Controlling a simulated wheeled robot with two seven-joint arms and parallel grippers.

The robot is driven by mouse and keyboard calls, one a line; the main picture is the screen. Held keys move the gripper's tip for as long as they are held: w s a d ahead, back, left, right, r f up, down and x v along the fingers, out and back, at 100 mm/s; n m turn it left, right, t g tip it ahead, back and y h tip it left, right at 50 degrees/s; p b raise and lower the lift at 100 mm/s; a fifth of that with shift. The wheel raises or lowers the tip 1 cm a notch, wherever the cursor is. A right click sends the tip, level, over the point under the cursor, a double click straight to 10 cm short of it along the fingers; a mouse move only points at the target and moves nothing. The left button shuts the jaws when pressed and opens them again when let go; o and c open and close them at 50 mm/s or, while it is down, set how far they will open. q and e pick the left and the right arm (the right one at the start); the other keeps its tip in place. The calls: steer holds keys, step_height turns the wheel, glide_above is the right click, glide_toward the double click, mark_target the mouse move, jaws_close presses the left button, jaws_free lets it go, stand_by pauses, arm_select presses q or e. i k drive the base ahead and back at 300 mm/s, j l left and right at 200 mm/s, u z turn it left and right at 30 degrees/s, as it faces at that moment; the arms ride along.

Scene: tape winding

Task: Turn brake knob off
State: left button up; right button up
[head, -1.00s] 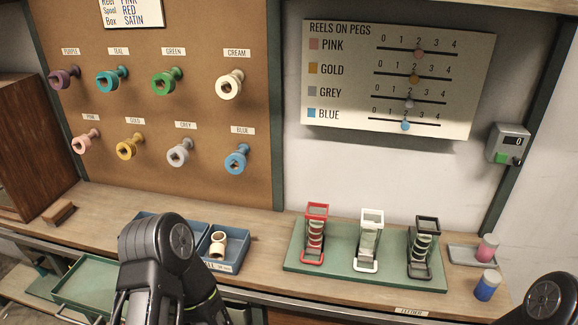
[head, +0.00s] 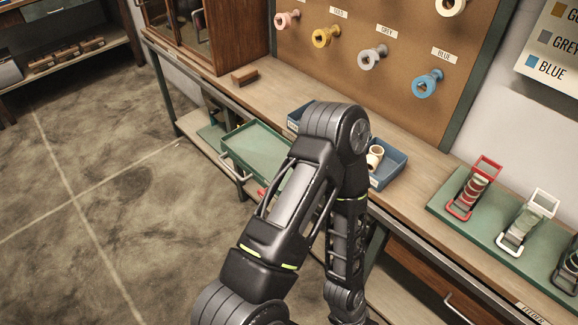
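No brake knob can be made out in the head view. One of my arms, black with a bent elbow, rises in the middle of the view in front of the workbench (head: 405,205). Its gripper is out of sight, and my other arm does not show. The pegboard (head: 395,35) holds reels on pegs, among them a pink reel (head: 286,21), a gold reel (head: 325,37), a grey reel (head: 372,58) and a blue reel (head: 426,84).
A green tray (head: 262,146) sits low at the bench front. A blue bin (head: 392,172) holds cream spools. Red (head: 472,188) and white (head: 528,223) framed holders stand on a green mat (head: 455,212) at right. Open floor (head: 90,200) lies left.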

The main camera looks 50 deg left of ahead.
mark_target(261, 193)
steer(key=u, duration=2)
